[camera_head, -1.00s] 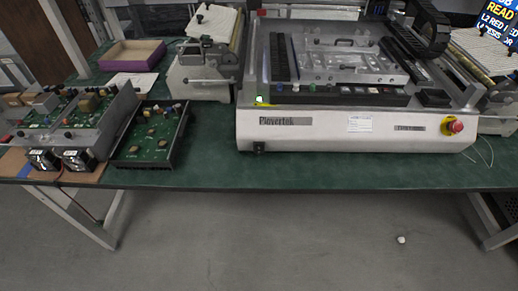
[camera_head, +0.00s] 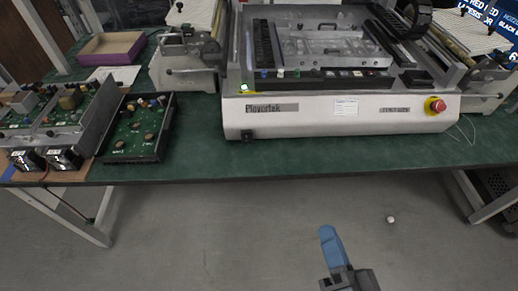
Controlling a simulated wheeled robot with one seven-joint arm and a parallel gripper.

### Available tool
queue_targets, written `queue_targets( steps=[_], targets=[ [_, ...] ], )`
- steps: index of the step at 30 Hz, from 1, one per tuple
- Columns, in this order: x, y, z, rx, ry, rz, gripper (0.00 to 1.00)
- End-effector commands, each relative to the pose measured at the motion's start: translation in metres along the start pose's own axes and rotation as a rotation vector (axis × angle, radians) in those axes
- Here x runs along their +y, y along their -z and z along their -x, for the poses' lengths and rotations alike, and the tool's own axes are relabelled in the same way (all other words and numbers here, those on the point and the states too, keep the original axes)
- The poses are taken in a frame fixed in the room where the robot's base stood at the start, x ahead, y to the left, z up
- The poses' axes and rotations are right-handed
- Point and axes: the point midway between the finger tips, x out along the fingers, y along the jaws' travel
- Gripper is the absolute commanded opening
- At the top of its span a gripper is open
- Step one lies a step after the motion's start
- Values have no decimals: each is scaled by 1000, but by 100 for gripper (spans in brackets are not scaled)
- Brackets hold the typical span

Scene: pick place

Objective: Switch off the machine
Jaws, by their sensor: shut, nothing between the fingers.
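The machine (camera_head: 340,122) is a large white and grey unit labelled "Plovertek" on the green workbench. A red round button (camera_head: 437,104) on a yellow base sits at the right end of its front. A small black switch (camera_head: 248,134) is low on the left of the front, and a light glows at the left front corner, with a row of small buttons along the ledge. My gripper (camera_head: 329,232), with a blue finger, is at the bottom of the view, in front of and below the bench edge. It is shut and empty, apart from the machine.
The green bench (camera_head: 220,162) has a bare strip along its front edge. An open circuit-board case (camera_head: 138,128) and other electronics stand at the left, with a purple tray (camera_head: 112,46) behind. A small white object (camera_head: 391,219) lies on the grey floor.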

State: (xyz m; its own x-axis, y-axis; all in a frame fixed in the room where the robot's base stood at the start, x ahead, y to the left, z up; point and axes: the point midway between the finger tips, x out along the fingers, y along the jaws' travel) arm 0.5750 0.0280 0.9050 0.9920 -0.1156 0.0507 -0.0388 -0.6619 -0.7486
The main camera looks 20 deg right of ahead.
Motion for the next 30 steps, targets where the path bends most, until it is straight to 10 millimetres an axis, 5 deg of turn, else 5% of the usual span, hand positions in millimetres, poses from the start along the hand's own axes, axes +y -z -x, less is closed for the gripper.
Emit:
queue_targets(
  steps=[18,30],
  targets=[
    [-6,-120,-150,82,-193,-616,0],
    [-15,-153,-179,76,-275,-730,0]
  ],
)
